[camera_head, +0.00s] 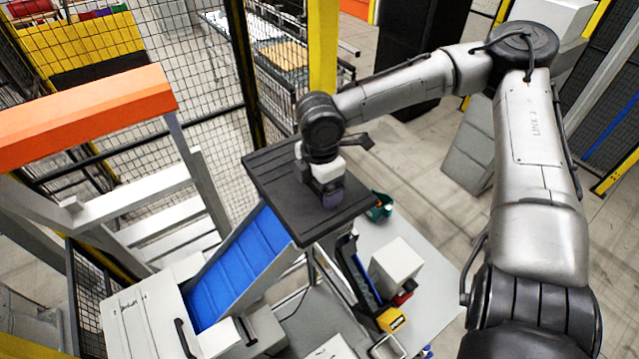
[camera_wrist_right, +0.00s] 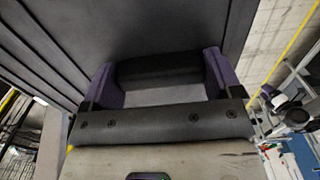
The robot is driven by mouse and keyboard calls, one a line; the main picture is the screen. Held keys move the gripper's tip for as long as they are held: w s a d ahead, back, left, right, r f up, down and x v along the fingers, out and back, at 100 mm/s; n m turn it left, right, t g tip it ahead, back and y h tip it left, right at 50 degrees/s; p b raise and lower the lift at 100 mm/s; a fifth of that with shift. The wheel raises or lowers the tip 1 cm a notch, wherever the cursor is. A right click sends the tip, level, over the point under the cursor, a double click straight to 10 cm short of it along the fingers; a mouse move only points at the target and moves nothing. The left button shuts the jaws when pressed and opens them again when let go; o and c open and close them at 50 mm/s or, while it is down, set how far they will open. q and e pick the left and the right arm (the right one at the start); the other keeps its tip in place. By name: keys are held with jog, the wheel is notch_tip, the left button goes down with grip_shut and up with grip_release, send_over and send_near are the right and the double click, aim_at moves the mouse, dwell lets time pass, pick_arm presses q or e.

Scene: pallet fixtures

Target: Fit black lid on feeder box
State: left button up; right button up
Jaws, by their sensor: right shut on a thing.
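The black lid (camera_head: 275,170) is a flat, dark square panel in the head view. It is held roughly level above the upper end of a blue ribbed chute (camera_head: 240,262). My right gripper (camera_head: 333,188) is above the lid and shut on its raised black handle. In the right wrist view, the purple fingers of the gripper (camera_wrist_right: 163,78) sit at either side of the handle, with the lid (camera_wrist_right: 130,25) beyond. A white box (camera_head: 135,318) stands at the chute's lower end; I cannot tell whether it is the feeder box. My left gripper is not in view.
A grey table (camera_head: 430,285) right of the chute carries a white block (camera_head: 396,262), a yellow item (camera_head: 391,320) and a green container (camera_head: 380,207). An orange-topped white frame (camera_head: 90,115) and mesh fencing (camera_head: 200,80) stand to the left. Open floor lies behind my right arm.

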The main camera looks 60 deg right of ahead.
jog(key=shift+f+b, duration=0.3)
jog(key=shift+f, duration=0.25)
jog(key=o, duration=1.1)
jog(key=shift+r+b, duration=0.95)
jog(key=shift+r, duration=5.95)
